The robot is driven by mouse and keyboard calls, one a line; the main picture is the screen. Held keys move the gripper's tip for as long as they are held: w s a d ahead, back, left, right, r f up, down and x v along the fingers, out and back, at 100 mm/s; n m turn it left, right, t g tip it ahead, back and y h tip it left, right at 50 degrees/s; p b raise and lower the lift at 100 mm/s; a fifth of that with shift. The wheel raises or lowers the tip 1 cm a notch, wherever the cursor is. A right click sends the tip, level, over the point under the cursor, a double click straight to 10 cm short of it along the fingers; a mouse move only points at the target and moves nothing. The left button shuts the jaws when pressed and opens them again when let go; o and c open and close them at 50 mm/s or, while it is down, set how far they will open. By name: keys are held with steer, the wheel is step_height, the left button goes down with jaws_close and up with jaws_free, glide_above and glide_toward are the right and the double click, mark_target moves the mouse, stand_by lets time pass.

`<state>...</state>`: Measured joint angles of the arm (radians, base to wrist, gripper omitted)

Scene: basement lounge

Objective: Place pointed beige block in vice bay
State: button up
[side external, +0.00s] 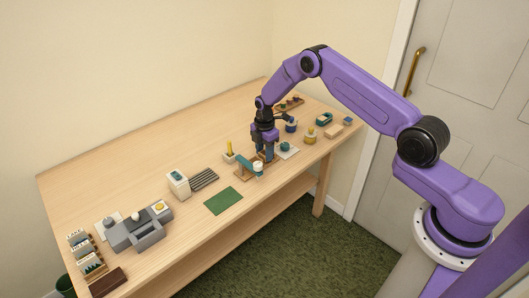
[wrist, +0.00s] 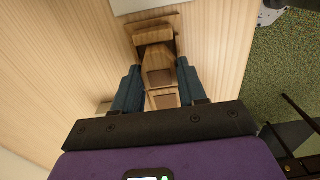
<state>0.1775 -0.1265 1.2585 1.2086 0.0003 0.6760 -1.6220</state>
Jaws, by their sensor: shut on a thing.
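My gripper (side external: 265,158) is low over the right half of the table in the side view. In the wrist view its two blue-grey fingers (wrist: 157,82) are shut on a pointed wooden block (wrist: 158,68), one finger on each side. A brown wooden holder (wrist: 156,36) with square openings lies around and below the block. I cannot tell whether the block still touches it. In the side view the fingers mostly hide the block. A grey fixture (side external: 135,232) with raised parts and gaps stands at the left of the table; I cannot tell for certain which gap is the vice bay.
A green mat (side external: 223,201), a striped dark rack (side external: 203,179) and a white box (side external: 178,184) lie toward the fixture. The back left tabletop is clear.

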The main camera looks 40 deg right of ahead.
mark_target(264, 153)
steer(key=shift+f, duration=0.25)
steer(key=shift+f, duration=0.35)
steer(key=shift+s+f, duration=0.15)
steer(key=shift+f, duration=0.15)
steer(key=o, duration=1)
step_height(264, 153, up, 12)
steer(key=shift+r, duration=0.1)
steer(key=shift+a+r, duration=0.1)
steer(key=shift+r, duration=0.55)
